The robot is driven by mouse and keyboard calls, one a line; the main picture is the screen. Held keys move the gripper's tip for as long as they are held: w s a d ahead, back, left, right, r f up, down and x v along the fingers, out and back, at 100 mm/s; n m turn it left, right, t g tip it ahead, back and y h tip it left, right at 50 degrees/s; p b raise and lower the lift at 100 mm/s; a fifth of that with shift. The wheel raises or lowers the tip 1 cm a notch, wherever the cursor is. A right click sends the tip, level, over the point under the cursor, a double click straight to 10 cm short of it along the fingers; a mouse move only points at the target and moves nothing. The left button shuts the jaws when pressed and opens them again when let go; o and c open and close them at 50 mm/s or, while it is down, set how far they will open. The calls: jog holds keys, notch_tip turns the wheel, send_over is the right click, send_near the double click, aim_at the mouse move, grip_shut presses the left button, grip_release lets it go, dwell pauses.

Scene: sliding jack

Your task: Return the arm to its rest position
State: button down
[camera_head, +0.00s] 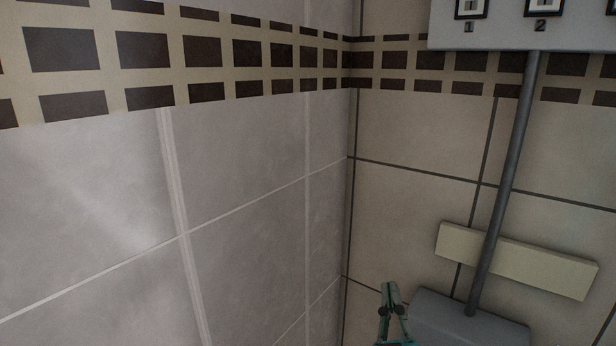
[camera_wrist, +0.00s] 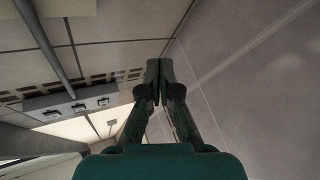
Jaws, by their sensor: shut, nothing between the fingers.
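My gripper (camera_head: 391,291) shows at the bottom of the head view, right of the room corner and just left of a grey box. Its dark green fingers are together and hold nothing. In the wrist view my gripper (camera_wrist: 160,65) points up the picture, its two fingertips side by side and touching, with tiled wall behind them. Most of my arm is below the edge of the head view.
A grey box (camera_head: 466,322) stands low on the right wall. A grey pipe (camera_head: 505,185) runs from it to a panel (camera_head: 580,38) with numbered sockets. A beige strip (camera_head: 540,268) lies behind the pipe. The left wall (camera_head: 80,200) is bare.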

jog(key=s+d+f+g+y, duration=0.1)
jog(key=s+f+g+y, duration=0.1)
jog(key=s+f, duration=0.8)
jog(key=s+d+f+g+y, duration=0.1)
jog(key=s+d+f+g, duration=0.1)
jog(key=s+f, duration=0.8)
jog(key=s+d+f+m+g, duration=0.1)
jog(key=s+f, duration=0.2)
jog(key=s, duration=0.7)
jog(key=s+d+f+m+g, duration=0.1)
jog(key=s+f, duration=0.3)
jog(key=s, duration=0.6)
jog(key=shift+s+f+m+g+h, duration=0.2)
jog(key=shift+m+g+h, duration=0.1)
jog(key=shift+m+g, duration=0.45)
